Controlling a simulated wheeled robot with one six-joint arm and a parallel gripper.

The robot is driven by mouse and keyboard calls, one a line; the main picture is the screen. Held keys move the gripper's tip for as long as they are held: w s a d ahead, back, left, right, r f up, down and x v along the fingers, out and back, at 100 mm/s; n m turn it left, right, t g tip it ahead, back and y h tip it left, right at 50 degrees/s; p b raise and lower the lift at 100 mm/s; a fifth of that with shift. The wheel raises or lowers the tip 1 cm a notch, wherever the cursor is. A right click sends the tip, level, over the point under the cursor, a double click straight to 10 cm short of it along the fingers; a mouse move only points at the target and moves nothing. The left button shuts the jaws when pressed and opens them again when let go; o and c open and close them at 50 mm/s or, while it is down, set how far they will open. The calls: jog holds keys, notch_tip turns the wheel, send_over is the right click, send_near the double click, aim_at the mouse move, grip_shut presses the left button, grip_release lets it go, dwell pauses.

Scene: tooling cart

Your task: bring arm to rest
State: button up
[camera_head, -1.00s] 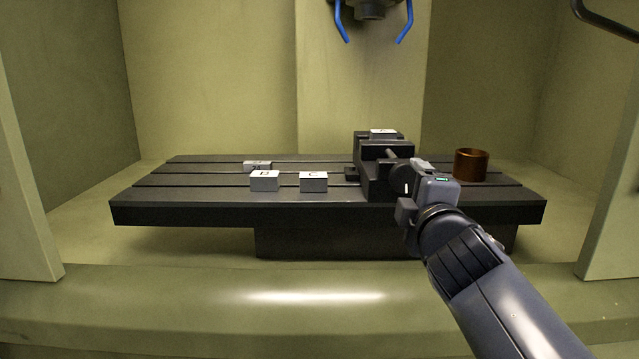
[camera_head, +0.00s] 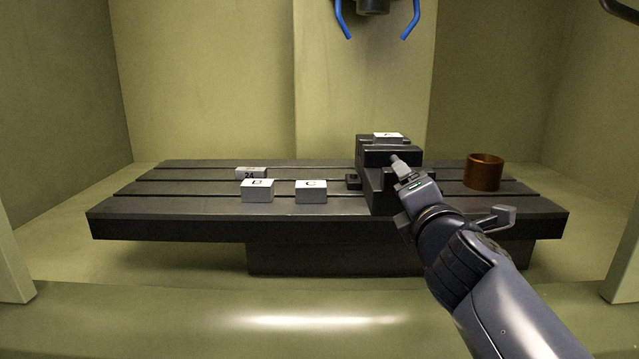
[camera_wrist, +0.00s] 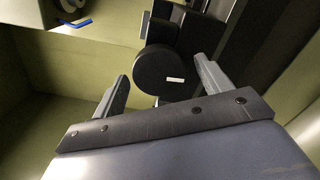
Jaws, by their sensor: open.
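My gripper (camera_head: 402,172) is in front of the dark vise (camera_head: 380,190) on the machine table and partly covers its front in the head view. In the wrist view, the two grey fingers of my gripper (camera_wrist: 162,82) stand wide apart with nothing between them. Beyond them is a round black vise part (camera_wrist: 160,68) with a white mark. I cannot tell the exact gap to it. My arm reaches in from the lower right of the head view.
A block marked A (camera_head: 388,136) sits on top of the vise. White-topped blocks D (camera_head: 257,191), C (camera_head: 311,192) and another (camera_head: 251,173) are on the slotted table (camera_head: 170,207) at left. A copper-brown cylinder (camera_head: 484,172) stands at right. Blue nozzles (camera_head: 411,24) hang above.

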jog(key=shift+d+f+n, duration=0.1)
jog(key=shift+n, duration=3.45)
jog(key=shift+d+n, duration=0.1)
jog(key=shift+n, duration=3.45)
jog(key=shift+f, duration=0.1)
